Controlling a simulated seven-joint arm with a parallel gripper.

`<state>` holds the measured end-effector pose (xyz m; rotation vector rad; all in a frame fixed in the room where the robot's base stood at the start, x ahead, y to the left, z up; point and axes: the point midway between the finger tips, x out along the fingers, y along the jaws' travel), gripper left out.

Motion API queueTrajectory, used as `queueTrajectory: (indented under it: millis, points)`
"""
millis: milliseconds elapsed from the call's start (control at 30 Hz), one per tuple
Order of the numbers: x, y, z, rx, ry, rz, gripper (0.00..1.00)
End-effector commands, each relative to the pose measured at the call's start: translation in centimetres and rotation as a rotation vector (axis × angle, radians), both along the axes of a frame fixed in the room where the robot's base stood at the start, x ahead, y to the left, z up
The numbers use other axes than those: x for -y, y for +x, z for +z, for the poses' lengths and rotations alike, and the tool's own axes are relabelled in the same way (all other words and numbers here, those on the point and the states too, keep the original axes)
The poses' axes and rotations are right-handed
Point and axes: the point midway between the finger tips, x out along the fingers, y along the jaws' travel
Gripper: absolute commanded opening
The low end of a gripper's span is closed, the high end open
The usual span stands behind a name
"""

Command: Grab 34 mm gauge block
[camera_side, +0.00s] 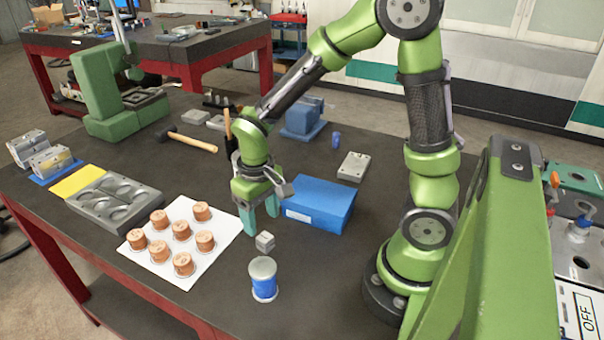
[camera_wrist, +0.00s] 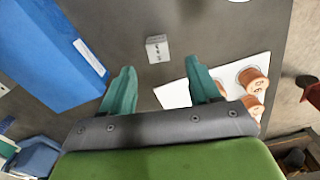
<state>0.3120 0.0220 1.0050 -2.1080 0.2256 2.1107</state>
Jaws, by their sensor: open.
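The gauge block is a small light-grey block (camera_side: 265,241) standing on the dark table, in front of the blue box and to the right of the white sheet. In the wrist view the block (camera_wrist: 157,48) shows dark markings on its face and lies ahead of the fingertips, roughly between their lines. My gripper (camera_side: 261,222) has teal fingers and hangs just behind the block in the side view. In the wrist view my gripper (camera_wrist: 158,70) is open, with nothing between its fingers.
A blue box (camera_side: 318,204) stands close to the gripper's right. A white sheet (camera_side: 217,251) with several copper pieces (camera_side: 181,230) lies to the left. A blue spool-like can (camera_side: 263,279) stands in front of the block. A grey mould plate (camera_side: 115,201) lies farther left.

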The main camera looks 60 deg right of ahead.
Motion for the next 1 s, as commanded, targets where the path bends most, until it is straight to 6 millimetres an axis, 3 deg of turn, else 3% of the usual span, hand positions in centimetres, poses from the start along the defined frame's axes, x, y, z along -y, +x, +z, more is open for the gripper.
queueTrajectory:
  millis: [100, 267, 600, 867, 1000]
  points:
    - [0.0, 0.0, -1.5, -0.002, -0.001, 0.0, 0.62]
    - [0.0, -0.1, -2.4, -0.001, 0.0, -0.001, 0.62]
    - [0.3, -0.2, -6.9, -0.001, 0.0, -0.001, 0.62]
    - [0.2, -0.2, -7.2, 0.002, 0.001, -0.001, 0.62]
    - [0.2, -0.2, -7.2, 0.002, 0.001, -0.001, 0.43]
